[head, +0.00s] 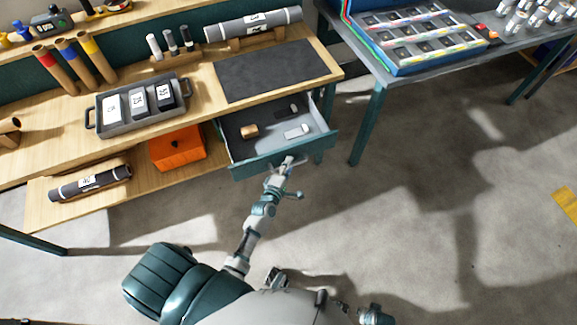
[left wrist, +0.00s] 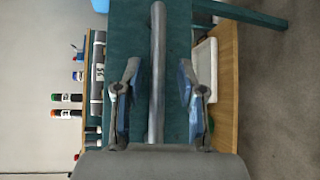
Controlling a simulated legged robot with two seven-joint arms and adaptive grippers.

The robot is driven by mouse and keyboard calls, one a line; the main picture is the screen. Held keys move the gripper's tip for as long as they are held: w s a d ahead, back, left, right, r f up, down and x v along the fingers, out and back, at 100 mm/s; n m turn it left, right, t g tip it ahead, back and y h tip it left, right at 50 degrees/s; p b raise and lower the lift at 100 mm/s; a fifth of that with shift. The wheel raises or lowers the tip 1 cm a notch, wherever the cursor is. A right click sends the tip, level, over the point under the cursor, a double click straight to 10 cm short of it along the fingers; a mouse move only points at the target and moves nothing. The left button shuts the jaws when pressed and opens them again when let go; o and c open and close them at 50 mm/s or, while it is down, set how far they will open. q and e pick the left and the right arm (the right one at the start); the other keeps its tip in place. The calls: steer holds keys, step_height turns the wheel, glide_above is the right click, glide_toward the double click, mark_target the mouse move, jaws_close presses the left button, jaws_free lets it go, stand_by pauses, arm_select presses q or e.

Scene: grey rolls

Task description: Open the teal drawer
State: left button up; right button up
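The teal drawer (head: 270,158) under the workbench stands pulled out in the head view, its grey inside showing. A brown block (head: 249,131) and a few small pieces lie in it. My left gripper (head: 289,163) is at the drawer's front. In the left wrist view the grey bar handle (left wrist: 157,70) runs between the two fingers of my left gripper (left wrist: 160,100). The fingers are apart, with a gap on each side of the bar. Parts of my right arm show at the bottom edge of the head view; its fingers cannot be made out.
The workbench (head: 205,80) carries a grey tray (head: 140,104) and a dark mat (head: 270,70). An orange bin (head: 177,148) sits on the lower shelf left of the drawer. A second table (head: 395,75) stands to the right. The floor in front is clear.

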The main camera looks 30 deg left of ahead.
arm_select(q)
steer(key=s+r, duration=0.1)
steer(key=s, duration=1)
steer(key=shift+s+d+r, duration=0.25)
steer(key=shift+s+d, duration=0.15)
steer(key=s+d+f+m+g+h+p, duration=0.1)
steer(key=s+d+f+m+g+h, duration=0.2)
steer(key=f+m, duration=0.4)
steer(key=s+d+f+m+g+p, duration=0.2)
steer(key=s+d+f+m+g, duration=0.3)
steer(key=f, duration=0.5)
steer(key=s+a+f+m+g, duration=0.2)
steer(key=s+f+m, duration=0.3)
steer(key=s, duration=0.3)
steer(key=s+a+f+m+g+y, duration=0.1)
steer(key=s+f+m+g, duration=0.3)
steer(key=s, duration=0.4)
steer(key=shift+s+a+f+m+g+y+p, duration=0.3)
steer(key=shift+a+f+m+g+p, duration=0.15)
steer(key=shift+m, duration=0.35)
arm_select(e)
steer(key=s+f, duration=0.4)
steer(key=f, duration=0.5)
steer(key=shift+s+d+f, duration=0.15)
steer(key=shift+d, duration=0.15)
steer(key=shift+g, duration=0.3)
